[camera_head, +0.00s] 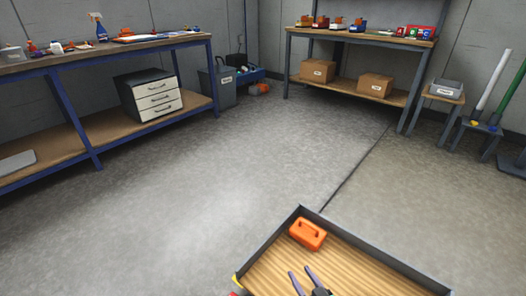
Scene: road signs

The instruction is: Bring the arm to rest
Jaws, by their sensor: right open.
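My right gripper (300,270) shows at the bottom edge of the head view, over the wooden floor of a shallow tray. Its two purple-grey fingers stand apart and nothing is between them. Only the fingers and a dark part behind them show; the rest of the right arm is cut off by the frame. An orange box with a handle (307,234) sits in the tray's far corner, just beyond the fingers and apart from them. My left gripper and arm are not in view.
The dark-rimmed tray (375,252) fills the bottom right. A blue-framed workbench (150,44) with a drawer unit (150,95) stands at left. A shelf table (345,84) with cardboard boxes stands at the back right, beside small stools. The grey floor (200,190) between is clear.

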